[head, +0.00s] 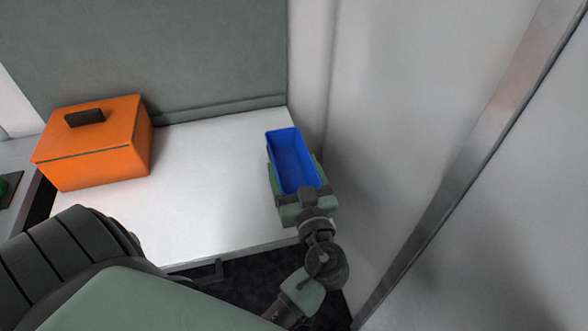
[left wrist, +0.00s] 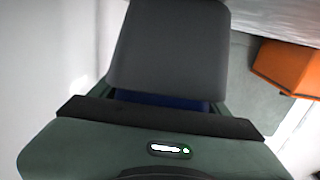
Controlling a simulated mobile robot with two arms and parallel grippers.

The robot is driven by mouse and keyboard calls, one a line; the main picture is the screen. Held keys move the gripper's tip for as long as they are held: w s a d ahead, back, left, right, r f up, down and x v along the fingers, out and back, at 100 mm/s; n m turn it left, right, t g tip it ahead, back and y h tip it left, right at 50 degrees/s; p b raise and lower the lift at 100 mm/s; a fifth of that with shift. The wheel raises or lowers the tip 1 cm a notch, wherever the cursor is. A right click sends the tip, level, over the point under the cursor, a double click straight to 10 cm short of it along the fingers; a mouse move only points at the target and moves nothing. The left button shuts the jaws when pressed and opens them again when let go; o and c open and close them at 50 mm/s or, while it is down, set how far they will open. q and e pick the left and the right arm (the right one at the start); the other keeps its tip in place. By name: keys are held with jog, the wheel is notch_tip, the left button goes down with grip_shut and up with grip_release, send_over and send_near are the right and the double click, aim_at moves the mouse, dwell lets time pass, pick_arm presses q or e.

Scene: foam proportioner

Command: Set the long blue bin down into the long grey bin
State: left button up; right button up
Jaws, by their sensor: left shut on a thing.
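The long blue bin (head: 291,158) is open at the top and looks empty in the head view. My left gripper (head: 295,172) is shut on it, with green gripper parts along its sides and at its near end. It is at the right end of the white worktop, near the wall; I cannot tell whether it touches the surface. In the left wrist view, a strip of the blue bin (left wrist: 160,101) shows below a plain grey panel (left wrist: 168,50). I cannot tell whether that panel is the long grey bin. No grey bin is clear in the head view. My right gripper is out of view.
An orange box (head: 95,143) with a dark handle stands on the left of the white worktop (head: 205,185); it also shows in the left wrist view (left wrist: 287,68). The worktop between is bare. A pale wall (head: 400,120) is close on the right.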

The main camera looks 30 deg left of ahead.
pick_arm(q)
jog(key=shift+s+f+b, duration=0.1)
jog(key=shift+f+b, duration=0.15)
jog(key=shift+b, duration=0.15)
jog(key=o, duration=1.4)
jog(key=shift+o, duration=0.2)
